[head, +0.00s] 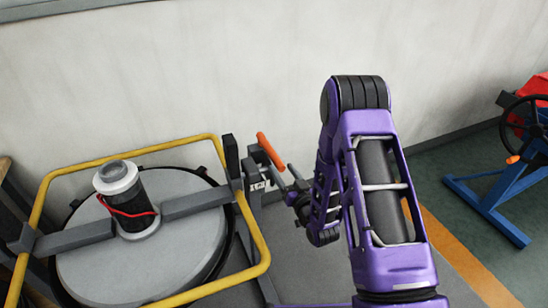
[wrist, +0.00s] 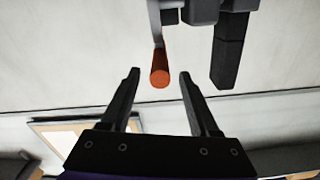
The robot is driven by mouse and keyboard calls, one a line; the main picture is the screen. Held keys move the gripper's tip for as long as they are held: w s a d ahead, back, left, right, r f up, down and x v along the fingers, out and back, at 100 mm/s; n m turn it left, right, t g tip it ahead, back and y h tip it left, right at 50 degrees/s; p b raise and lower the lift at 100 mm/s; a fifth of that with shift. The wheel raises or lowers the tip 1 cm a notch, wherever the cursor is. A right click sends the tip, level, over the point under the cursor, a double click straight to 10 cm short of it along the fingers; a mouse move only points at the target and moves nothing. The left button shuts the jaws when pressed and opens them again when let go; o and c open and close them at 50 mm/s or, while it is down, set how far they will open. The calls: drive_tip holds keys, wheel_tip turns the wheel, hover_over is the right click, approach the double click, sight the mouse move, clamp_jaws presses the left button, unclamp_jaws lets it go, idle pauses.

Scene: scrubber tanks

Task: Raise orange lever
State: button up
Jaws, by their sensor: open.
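The orange lever (head: 269,150) is a short orange bar tilted up to the left, on a grey bracket beside the tank. In the wrist view, its round orange end (wrist: 160,78) shows on a grey arm, between my two fingertips in the picture, with a gap on each side. My gripper (head: 286,178) is open and empty, just below and right of the lever in the head view. The wrist view shows both dark fingers of my gripper (wrist: 159,75) spread apart. I cannot tell how deep the lever end lies between them.
A round grey tank lid (head: 90,260) with a yellow rail (head: 258,240) and a black-and-white cylinder (head: 130,200) stands at left. A dark upright post (head: 231,156) is close left of the lever. A blue stand (head: 488,195) with a black wheel is at far right.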

sight(274, 157)
drive_tip(key=x, duration=0.7)
drive_tip(key=shift+w+a, duration=0.1)
drive_tip(key=shift+w, duration=0.15)
clamp_jaws()
idle(1.1)
